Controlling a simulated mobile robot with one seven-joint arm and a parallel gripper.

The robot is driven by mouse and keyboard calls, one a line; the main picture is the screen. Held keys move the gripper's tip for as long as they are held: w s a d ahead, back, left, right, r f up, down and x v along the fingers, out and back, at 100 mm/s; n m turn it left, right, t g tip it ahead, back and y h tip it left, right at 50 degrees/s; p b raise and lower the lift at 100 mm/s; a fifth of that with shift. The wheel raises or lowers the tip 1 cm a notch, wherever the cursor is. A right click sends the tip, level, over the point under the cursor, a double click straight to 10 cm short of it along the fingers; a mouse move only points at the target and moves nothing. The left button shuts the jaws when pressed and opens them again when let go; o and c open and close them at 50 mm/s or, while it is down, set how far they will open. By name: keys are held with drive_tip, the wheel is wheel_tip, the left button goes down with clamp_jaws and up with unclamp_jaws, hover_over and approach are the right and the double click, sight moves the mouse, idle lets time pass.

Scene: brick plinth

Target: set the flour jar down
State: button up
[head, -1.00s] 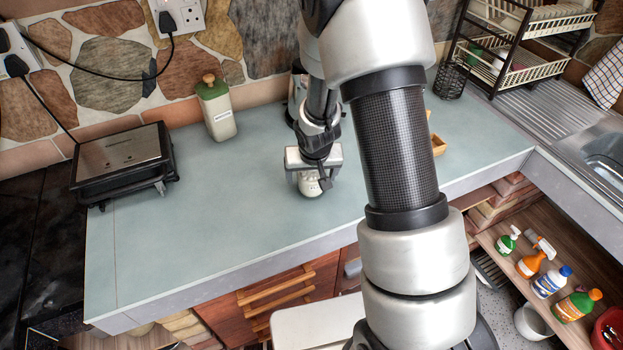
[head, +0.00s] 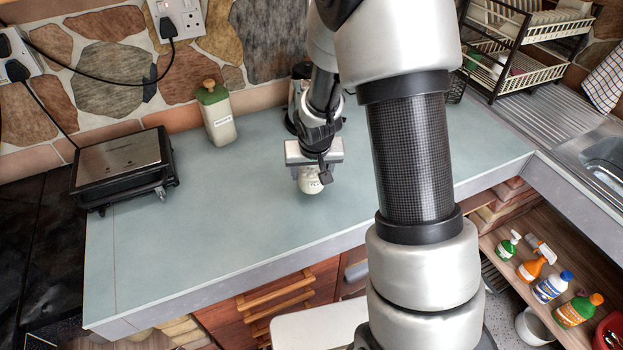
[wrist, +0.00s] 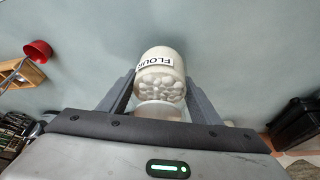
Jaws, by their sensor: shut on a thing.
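The flour jar (head: 312,184) is a small cream-white jar over the grey-blue counter (head: 215,220). In the wrist view the jar (wrist: 164,65) shows an upside-down FLOUR label and a bumpy pale face. My gripper (head: 312,166) is above the jar in the head view and hides its upper part. In the wrist view my gripper's fingers (wrist: 160,92) stand on both sides of the jar and are shut on it. I cannot tell whether the jar's base touches the counter.
A green-lidded canister (head: 219,116) stands by the wall, and a black grill (head: 124,168) is at the left. A dish rack (head: 530,40) stands at the right. The wrist view shows a red cup (wrist: 38,51). The counter's front middle is clear.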

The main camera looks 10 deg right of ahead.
wheel_tip(320, 180, up, 6)
drive_tip(key=shift+s, duration=0.1)
drive_tip(key=s+f+n, duration=0.1)
drive_tip(key=s+f, duration=0.1)
drive_tip(key=s, duration=0.6)
drive_tip(key=w+d+r+m+b, duration=0.2)
drive_tip(key=w+d+b, duration=0.2)
drive_tip(key=w, duration=0.2)
drive_tip(key=shift+w+d+f, duration=0.1)
drive_tip(key=shift+d+f, duration=0.05)
drive_tip(key=shift+f, duration=1.3)
drive_tip(key=shift+w+d+f, duration=0.1)
drive_tip(key=shift+w+f, duration=0.05)
drive_tip(key=shift+f, duration=1.35)
drive_tip(key=shift+w+d+f, duration=0.1)
drive_tip(key=shift+d+f, duration=0.05)
drive_tip(key=shift+f, duration=1.3)
drive_tip(key=shift+f, duration=0.1)
drive_tip(key=o, duration=1.1)
drive_tip(key=shift+f, duration=0.15)
drive_tip(key=shift+c, duration=0.2)
drive_tip(key=o, duration=0.4)
